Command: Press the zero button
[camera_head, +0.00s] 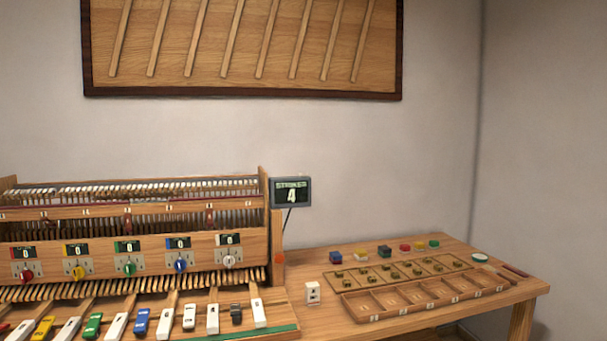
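A dark display (291,191) on a thin stand at the piano action's right end reads "4" under a small heading. A small white block (312,293) with dark marks stands on the table just right of the keys. A small pale round piece with a green rim (480,257) lies at the table's far right. I cannot tell which of these, if any, is the zero button, as no label is readable. Neither of my grippers is in view.
The wooden piano action (140,250) holds several coloured knobs below small "0" displays. White and coloured keys (141,322) line the front. A compartment tray (425,297), a board of small brass pieces (395,272) and coloured blocks (384,250) occupy the table (525,287).

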